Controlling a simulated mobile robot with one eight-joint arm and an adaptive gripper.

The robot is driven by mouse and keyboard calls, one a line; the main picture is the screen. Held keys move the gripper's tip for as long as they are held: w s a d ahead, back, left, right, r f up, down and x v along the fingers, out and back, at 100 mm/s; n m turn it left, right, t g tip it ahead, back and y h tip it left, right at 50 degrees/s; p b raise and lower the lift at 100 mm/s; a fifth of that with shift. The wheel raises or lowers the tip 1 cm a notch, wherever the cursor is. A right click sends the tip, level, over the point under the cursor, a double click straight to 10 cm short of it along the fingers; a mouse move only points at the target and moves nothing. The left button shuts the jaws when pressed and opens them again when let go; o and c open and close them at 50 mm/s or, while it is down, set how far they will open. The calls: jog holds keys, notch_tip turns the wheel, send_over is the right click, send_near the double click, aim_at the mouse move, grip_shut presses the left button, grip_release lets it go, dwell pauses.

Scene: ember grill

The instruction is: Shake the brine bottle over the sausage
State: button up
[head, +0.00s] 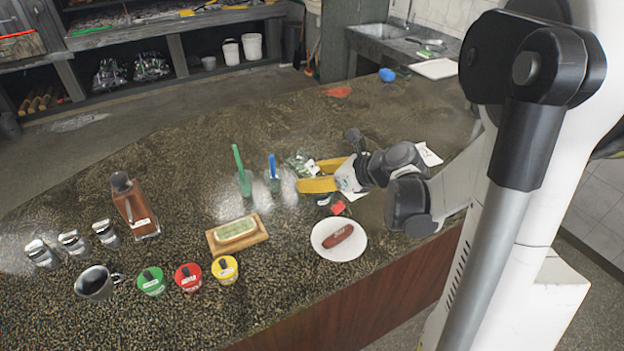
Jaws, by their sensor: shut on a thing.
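The sausage (338,236) is brown-red and lies on a round white plate (322,249) near the counter's front edge.
Left of the plate are a sponge-like block on a wooden board (262,238), yellow (225,268), red (188,276) and green (151,281) tubs, a mug (95,283), a brown bottle (137,208) and several shakers. Tall green (240,165) and blue-handled (273,172) items stand left of my gripper.

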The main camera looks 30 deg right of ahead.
aim_at(301, 157)
jog(key=shift+s+a+r, duration=0.35)
jog(key=shift+s+r, duration=0.25)
jog(key=shift+r, duration=0.1)
jog(key=shift+w+d+f, duration=0.15)
jog(key=shift+w+d, duration=0.1)
jog(key=shift+w, duration=0.15)
jog(key=shift+s+a+r, duration=0.1)
jog(key=shift+s+r, duration=0.05)
jog(key=shift+r, duration=0.2)
notch_tip(301, 157, up, 6)
jog(key=p, duration=0.4)
jog(key=shift+f+p, duration=0.25)
jog(key=shift+p, duration=0.1)
jog(key=shift+f, duration=0.1)
